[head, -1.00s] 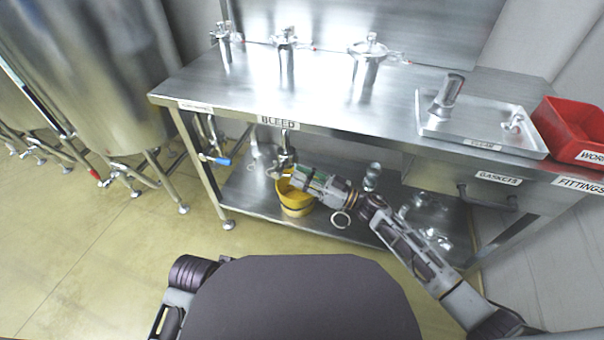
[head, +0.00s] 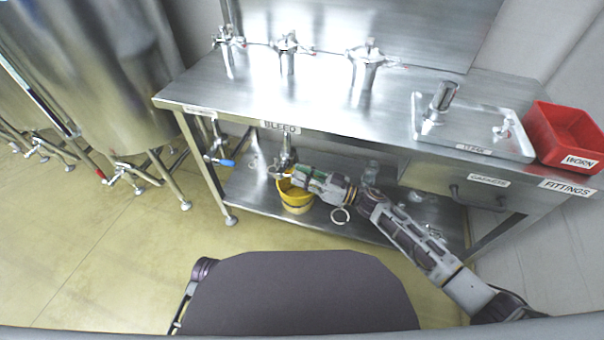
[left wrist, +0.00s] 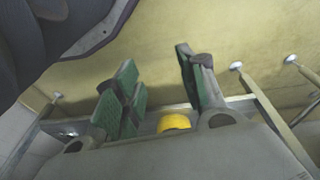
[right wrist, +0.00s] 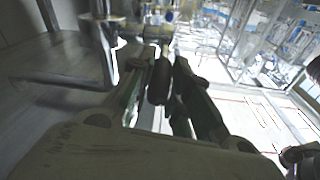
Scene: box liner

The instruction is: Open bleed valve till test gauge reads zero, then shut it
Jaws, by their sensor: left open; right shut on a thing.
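The bleed valve (head: 287,152) is a metal fitting hanging under the bench's front edge, below the BLEED label (head: 281,127). My right gripper (head: 286,174) reaches in from the right at its lower end. In the right wrist view the right fingers are closed about a dark handle-like piece (right wrist: 160,82); this looks like the valve's handle, though how far it is turned I cannot tell. My left gripper (left wrist: 156,66) is open and empty in the left wrist view, away from the valve. I cannot make out a test gauge or its reading.
A yellow bucket (head: 297,200) stands on the lower shelf below the valve. A blue-handled valve (head: 226,163) is to its left. The bench top (head: 320,105) carries several metal fittings, a tray (head: 470,145) and a red bin (head: 566,135). Open floor lies in front at left.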

